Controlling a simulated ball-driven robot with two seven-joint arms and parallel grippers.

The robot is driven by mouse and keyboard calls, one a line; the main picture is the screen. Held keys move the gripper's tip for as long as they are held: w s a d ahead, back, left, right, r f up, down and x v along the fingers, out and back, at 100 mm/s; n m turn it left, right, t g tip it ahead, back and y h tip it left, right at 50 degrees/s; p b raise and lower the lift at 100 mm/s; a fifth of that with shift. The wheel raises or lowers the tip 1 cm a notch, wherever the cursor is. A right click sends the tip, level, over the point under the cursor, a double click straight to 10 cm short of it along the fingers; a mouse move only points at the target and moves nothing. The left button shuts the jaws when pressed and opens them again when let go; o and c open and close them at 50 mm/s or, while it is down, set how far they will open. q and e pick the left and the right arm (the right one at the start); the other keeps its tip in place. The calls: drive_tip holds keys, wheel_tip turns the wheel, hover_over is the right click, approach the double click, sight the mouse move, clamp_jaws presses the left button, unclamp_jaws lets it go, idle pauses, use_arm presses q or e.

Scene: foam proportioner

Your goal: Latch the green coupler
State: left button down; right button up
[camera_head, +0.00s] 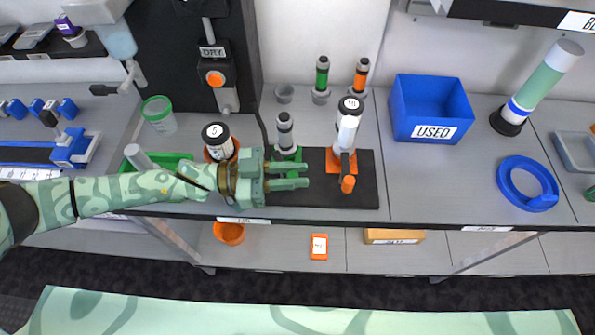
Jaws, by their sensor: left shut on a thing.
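The green coupler (287,152) stands on the black mat (325,196), with a grey-and-black cylinder (285,128) upright in it. My left gripper (300,176) reaches in from the left, at the front side of the green coupler. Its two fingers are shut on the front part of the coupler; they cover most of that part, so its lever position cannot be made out. My right gripper is not in view.
An orange coupler (348,162) with a white bottle (347,128) stands just right, its orange lever (348,184) pointing forward. A white bottle marked 5 (217,142) is close behind my left wrist. A blue USED bin (432,108) stands further right.

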use_arm(q)
drive_tip(key=shift+s+a+m+g+b, duration=0.1)
drive_tip(key=shift+a+m+g+b, duration=0.25)
drive_tip(key=shift+m+g, duration=0.5)
drive_tip(key=shift+s+a+m+g+b, duration=0.1)
drive_tip(key=shift+m+g+b, duration=0.35)
drive_tip(key=shift+g, duration=0.7)
drive_tip(key=c, duration=1.3)
unclamp_jaws()
